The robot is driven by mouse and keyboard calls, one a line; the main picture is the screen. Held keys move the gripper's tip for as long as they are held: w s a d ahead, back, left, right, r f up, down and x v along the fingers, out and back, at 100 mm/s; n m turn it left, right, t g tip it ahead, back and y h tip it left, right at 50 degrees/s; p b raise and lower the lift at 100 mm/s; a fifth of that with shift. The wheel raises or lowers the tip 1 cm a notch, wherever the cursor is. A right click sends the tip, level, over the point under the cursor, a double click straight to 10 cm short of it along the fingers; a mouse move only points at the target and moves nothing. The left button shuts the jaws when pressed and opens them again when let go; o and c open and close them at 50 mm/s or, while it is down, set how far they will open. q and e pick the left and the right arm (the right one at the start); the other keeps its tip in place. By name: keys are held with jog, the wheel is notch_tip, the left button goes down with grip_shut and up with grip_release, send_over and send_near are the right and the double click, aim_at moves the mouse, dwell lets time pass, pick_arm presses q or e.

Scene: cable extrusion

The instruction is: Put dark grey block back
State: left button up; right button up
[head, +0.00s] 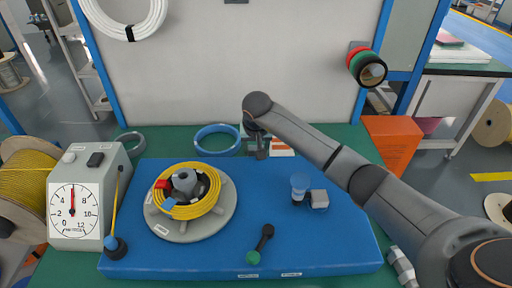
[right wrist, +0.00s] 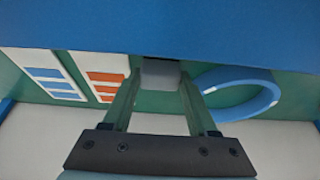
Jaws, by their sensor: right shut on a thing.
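My right gripper (head: 258,153) is at the far edge of the blue mat (head: 330,245), between a blue ring (head: 216,139) and an orange-and-white card (head: 281,146). In the right wrist view, my right gripper (right wrist: 158,85) is shut on a grey block (right wrist: 160,73) held between its fingertips. The block is close to the mat's edge; I cannot tell whether it touches. In the head view the held block is hard to make out. My left gripper is not in view.
A round holder with a yellow cable coil (head: 207,207) stands on the mat's left.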

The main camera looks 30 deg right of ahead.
jog(key=o, duration=0.8)
jog(key=shift+f, duration=0.1)
jog(key=o, duration=0.5)
jog(key=shift+c, duration=0.2)
jog(key=shift+r, duration=0.3)
jog(key=p+v, duration=0.1)
jog(key=v, duration=1.1)
